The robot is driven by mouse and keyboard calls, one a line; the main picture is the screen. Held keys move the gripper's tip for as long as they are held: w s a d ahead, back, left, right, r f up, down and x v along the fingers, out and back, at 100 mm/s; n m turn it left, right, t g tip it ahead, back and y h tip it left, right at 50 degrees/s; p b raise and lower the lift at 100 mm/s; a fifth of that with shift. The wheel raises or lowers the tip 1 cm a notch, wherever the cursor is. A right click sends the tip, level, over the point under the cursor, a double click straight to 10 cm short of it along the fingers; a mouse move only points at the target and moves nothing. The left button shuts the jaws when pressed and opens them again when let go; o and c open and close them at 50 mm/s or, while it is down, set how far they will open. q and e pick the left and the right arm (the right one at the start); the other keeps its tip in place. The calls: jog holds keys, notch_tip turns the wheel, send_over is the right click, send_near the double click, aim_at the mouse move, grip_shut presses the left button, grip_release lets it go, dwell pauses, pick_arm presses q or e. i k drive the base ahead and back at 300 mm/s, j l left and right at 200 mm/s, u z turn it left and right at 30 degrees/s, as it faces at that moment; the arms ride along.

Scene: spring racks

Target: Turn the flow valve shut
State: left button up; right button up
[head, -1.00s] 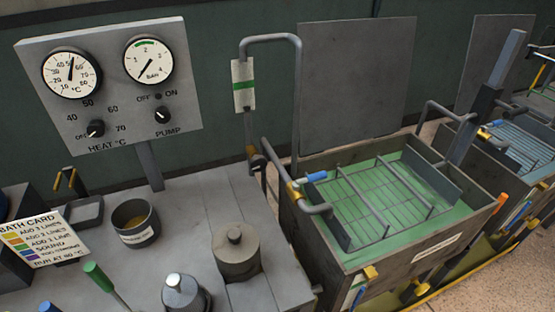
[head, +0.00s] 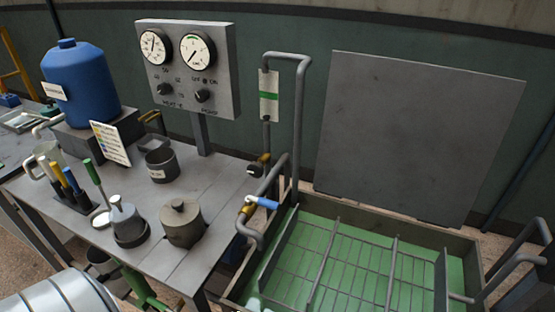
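A pipe (head: 303,120) rises behind the green-floored tank and bends over to a flow gauge (head: 269,95) with a green band. Below the gauge is a brass fitting with a dark round knob (head: 254,170). Lower down, a valve with a brass body and a blue lever (head: 263,203) sits on the pipe at the tank's left rim. The lever points to the right. I cannot tell which of the two is the flow valve. Neither gripper is in view, and nothing touches either valve.
The tank (head: 462,243) has a raised grey panel (head: 415,135) behind it. The bench (head: 95,215) at left holds a blue jug (head: 78,75), a lidded pot (head: 182,222), a flask and tools. A gauge box (head: 188,100) stands behind.

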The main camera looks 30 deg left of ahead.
aim_at(255, 169)
jog(key=l+u, duration=0.2)
jog(key=u, duration=0.2)
jog(key=l+u, duration=0.45)
jog(key=u, duration=0.3)
jog(key=k+l+u, duration=0.1)
jog(key=u, duration=0.3)
